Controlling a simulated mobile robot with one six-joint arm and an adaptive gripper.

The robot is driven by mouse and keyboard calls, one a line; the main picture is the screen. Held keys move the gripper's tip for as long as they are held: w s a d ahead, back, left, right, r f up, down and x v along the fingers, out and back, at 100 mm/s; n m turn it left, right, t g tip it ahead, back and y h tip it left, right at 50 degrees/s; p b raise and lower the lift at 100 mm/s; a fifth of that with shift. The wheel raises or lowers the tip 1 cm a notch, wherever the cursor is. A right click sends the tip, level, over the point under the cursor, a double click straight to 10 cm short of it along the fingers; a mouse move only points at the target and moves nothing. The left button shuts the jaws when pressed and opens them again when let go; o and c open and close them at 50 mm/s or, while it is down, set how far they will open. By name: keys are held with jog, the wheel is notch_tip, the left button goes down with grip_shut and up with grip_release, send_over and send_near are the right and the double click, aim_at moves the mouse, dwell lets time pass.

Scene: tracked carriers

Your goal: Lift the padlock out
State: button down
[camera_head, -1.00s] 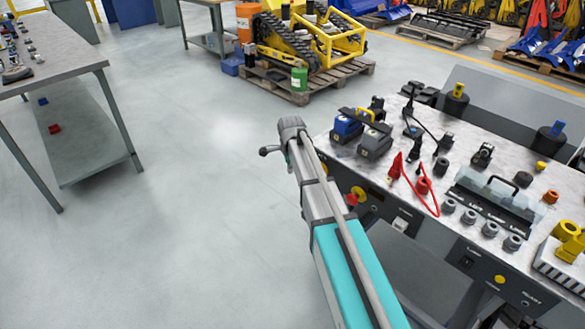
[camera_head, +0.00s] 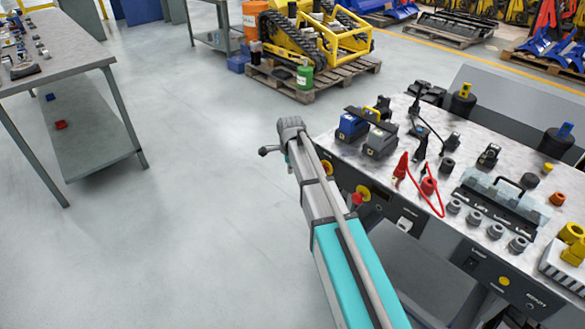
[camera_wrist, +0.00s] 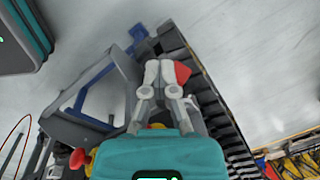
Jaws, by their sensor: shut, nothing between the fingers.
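I cannot make out a padlock for certain in either view. My gripper (camera_wrist: 164,72) shows in the wrist view with its two pale fingers together and nothing between them. A red piece (camera_wrist: 182,72) shows right beside the fingertips; I cannot tell what it is or whether they touch it. Behind the fingers are a grey frame with blue parts (camera_wrist: 102,88) and a dark ribbed track (camera_wrist: 205,85). In the head view my arm reaches up the middle of the picture, and my gripper cannot be made out there.
At right, a workbench (camera_head: 340,152) carries batteries, plugs, a red cable and knobs. At left stands a grey table (camera_head: 75,58) with a lower shelf. A yellow tracked machine (camera_head: 355,42) sits on a pallet (camera_head: 345,82) at the back. The floor (camera_head: 190,190) between is clear.

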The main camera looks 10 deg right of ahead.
jog(key=shift+s+a, duration=0.35)
jog(key=shift+a, duration=0.4)
jog(key=c, duration=0.9)
grip_release()
jog(key=shift+o, duration=0.2)
jog(key=s+d+n+g+p, duration=0.1)
jog(key=s+d+n, duration=0.4)
jog(key=s+n, duration=0.6)
jog(key=s+d+n, duration=0.5)
jog(key=s+n, duration=0.1)
jog(key=s, duration=0.8)
notch_tip(320, 180, up, 19)
jog(key=p, duration=1.8)
jog(key=shift+s+f, duration=0.1)
